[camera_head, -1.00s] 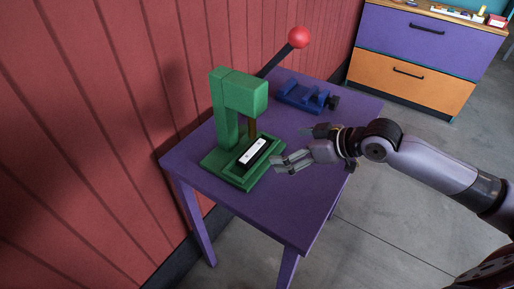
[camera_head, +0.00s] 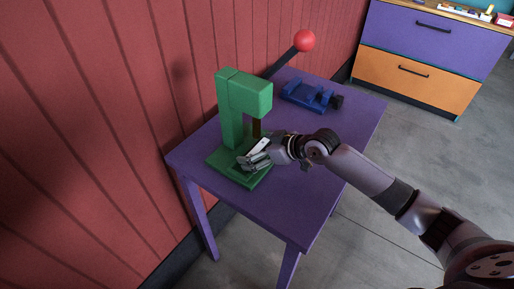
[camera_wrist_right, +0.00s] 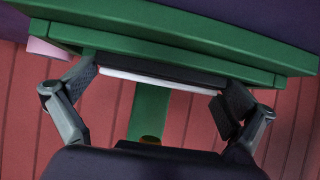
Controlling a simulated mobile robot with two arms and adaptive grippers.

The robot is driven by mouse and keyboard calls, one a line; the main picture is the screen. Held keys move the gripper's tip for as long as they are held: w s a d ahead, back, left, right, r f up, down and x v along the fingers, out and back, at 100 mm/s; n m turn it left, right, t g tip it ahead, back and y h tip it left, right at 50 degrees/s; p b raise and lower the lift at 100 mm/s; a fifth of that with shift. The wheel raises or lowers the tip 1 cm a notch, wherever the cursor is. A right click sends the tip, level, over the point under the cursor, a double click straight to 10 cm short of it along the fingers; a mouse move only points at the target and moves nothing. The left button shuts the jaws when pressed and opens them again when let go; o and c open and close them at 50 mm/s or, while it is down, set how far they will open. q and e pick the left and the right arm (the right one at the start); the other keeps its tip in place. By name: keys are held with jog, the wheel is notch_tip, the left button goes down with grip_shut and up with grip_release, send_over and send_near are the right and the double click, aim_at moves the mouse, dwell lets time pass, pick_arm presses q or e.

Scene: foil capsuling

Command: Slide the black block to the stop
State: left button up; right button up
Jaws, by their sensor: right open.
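A green press (camera_head: 243,100) stands on the purple table, with a stepped base. The black block with a white label (camera_head: 263,145) lies on that base under the press head, partly hidden by my right gripper. My right gripper (camera_head: 254,161) is open at the near side of the base, its fingers at the block. In the right wrist view the block (camera_wrist_right: 165,64) shows edge-on as a dark strip with a white strip along it. It lies between the two spread fingers (camera_wrist_right: 158,86). I cannot make out the stop clearly. My left gripper is not in view.
The press lever ends in a red ball (camera_head: 304,40). A blue fixture (camera_head: 306,95) with a dark knob sits at the table's back. The purple table (camera_head: 315,190) is clear at right front. A red plank wall (camera_head: 90,130) stands close on the left.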

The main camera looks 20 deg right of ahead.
jog(key=c, duration=1)
jog(key=shift+o, duration=0.2)
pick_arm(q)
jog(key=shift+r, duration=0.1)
